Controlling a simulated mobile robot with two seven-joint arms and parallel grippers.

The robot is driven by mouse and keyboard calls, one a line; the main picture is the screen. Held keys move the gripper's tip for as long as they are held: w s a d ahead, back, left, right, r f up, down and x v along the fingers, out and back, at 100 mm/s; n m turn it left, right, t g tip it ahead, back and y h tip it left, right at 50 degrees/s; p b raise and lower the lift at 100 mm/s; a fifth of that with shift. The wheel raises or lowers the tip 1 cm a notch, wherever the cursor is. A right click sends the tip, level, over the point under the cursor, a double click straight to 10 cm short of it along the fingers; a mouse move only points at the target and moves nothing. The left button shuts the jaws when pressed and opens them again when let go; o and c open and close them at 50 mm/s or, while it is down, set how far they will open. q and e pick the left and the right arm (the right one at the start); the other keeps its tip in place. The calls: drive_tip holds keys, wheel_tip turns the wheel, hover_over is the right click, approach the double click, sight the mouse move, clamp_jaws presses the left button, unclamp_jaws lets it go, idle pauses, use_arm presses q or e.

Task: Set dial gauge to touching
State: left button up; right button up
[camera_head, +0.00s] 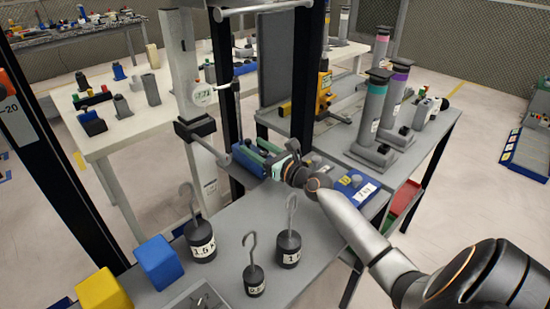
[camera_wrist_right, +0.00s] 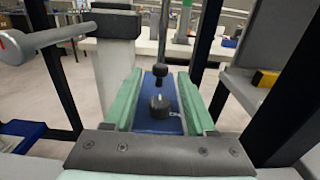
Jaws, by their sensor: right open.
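My right gripper (camera_head: 277,167) reaches in from the right, low over a blue fixture (camera_head: 248,158) on the grey bench. In the right wrist view its mint-green fingers (camera_wrist_right: 159,85) are apart. Between them in the picture is a dark knobbed part (camera_wrist_right: 160,104) above a blue surface; I cannot tell whether the fingers touch it. My left gripper is not in view.
Several hooked weights (camera_head: 202,240) stand on the near bench, with a blue block (camera_head: 158,262) and a yellow block (camera_head: 103,290) at left. Dark upright posts (camera_head: 307,80) flank the work area. Grey cylinders (camera_head: 372,115) stand on the right table.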

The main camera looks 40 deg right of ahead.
drive_tip(key=s, duration=0.7)
drive_tip(key=s+d, duration=0.1)
drive_tip(key=s, duration=0.2)
drive_tip(key=shift+s, duration=0.4)
drive_tip(key=shift+s, duration=0.1)
